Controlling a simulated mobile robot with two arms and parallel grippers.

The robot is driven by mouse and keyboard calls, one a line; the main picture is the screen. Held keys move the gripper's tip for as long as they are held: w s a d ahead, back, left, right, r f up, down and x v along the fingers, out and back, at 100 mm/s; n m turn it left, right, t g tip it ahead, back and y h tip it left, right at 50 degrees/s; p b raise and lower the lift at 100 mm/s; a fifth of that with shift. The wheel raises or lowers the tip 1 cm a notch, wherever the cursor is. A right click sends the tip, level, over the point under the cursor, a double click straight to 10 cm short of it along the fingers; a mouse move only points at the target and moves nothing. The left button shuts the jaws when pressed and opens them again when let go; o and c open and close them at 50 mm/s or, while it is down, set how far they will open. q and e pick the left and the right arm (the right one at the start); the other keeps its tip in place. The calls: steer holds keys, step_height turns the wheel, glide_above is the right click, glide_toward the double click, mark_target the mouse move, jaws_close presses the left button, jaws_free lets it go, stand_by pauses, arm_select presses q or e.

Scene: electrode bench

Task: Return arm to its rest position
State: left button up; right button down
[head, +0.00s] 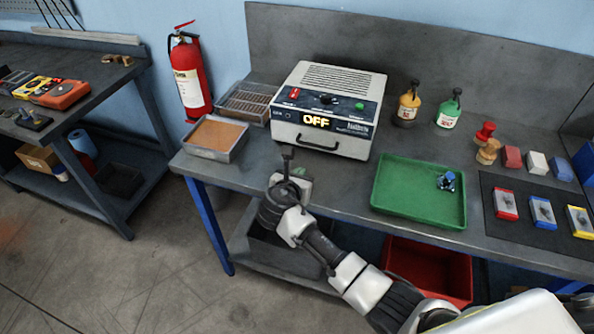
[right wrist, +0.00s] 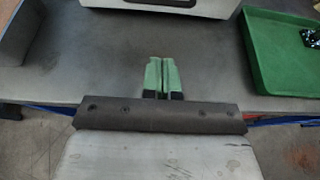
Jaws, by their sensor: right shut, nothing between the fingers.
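My right arm comes in from the bottom right of the head view. Its gripper (head: 288,157) is over the front part of the bench, in front of the white oven box whose display (head: 317,121) reads OFF. In the right wrist view the two green fingers (right wrist: 162,78) are together, with nothing between them. They point across bare grey bench top toward the oven's lower front. My left gripper is not in view.
A green tray (head: 386,204) with a small blue item stands right of the gripper. A metal tray with a brown surface (head: 216,132) is to its left. A red bin (head: 428,262) sits below the bench. Bottles and coloured blocks are farther right.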

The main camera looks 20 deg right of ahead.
steer(key=shift+s+d+f, duration=0.1)
steer(key=shift+s+f, duration=0.15)
steer(key=shift+s, duration=0.1)
steer(key=s+d+f+m+g+y, duration=0.2)
steer(key=s+f+m+g, duration=0.1)
steer(key=s+m, duration=0.55)
steer(key=s+d+f+m+g+y, duration=0.1)
steer(key=s+f+m+g+y, duration=0.15)
steer(key=s+m, duration=0.6)
steer(key=s+d+r+m+g+y, duration=0.1)
steer(key=s+r+m+y, duration=0.1)
steer(key=s+m, duration=0.5)
steer(key=s+d+r+m+g+y, duration=0.1)
steer(key=s+r+m+y, duration=0.15)
steer(key=s, duration=0.75)
step_height(320, 180, down, 31)
steer(key=s+g+h+b, duration=0.1)
steer(key=s+g+b, duration=0.1)
steer(key=b, duration=0.1)
steer(key=s+d+f+b, duration=0.1)
steer(key=s+d+f, duration=0.1)
steer(key=s+f, duration=1.3)
steer(key=shift+s+d+f+g, duration=0.2)
steer(key=shift+d+f+g, duration=0.05)
steer(key=shift+g, duration=0.1)
